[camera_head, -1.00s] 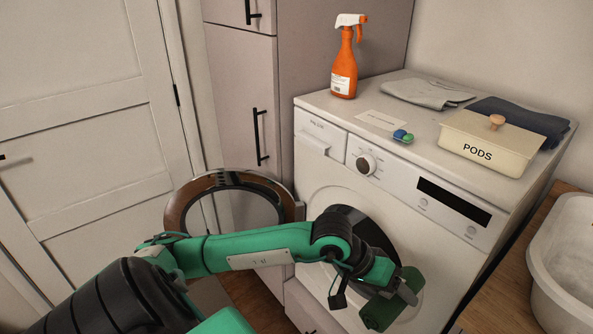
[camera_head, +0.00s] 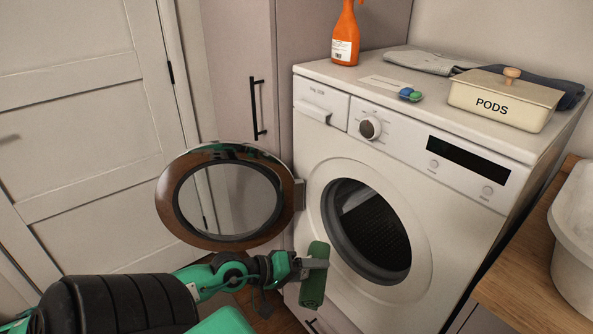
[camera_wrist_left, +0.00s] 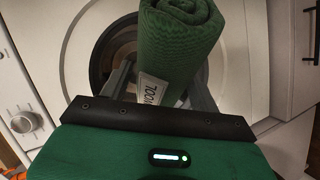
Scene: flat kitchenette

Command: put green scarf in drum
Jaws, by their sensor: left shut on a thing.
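A rolled green scarf (camera_head: 315,275) is held by my left gripper (camera_head: 314,263) in front of the washing machine, low and to the left of the drum opening. In the left wrist view the green scarf (camera_wrist_left: 180,40) fills the top middle, with a white label on it, and my left gripper (camera_wrist_left: 165,85) is shut on it. The drum (camera_head: 372,235) is open and dark inside; in the left wrist view it lies behind the scarf. The round door (camera_head: 168,197) is swung open to the left. My right gripper is not in view.
On the machine top (camera_head: 385,75) are an orange spray bottle (camera_head: 345,35), blue and green pods (camera_head: 410,94), a PODS box (camera_head: 505,103) and folded cloths (camera_head: 425,62). A wooden counter with a white basin (camera_head: 575,225) stands at right.

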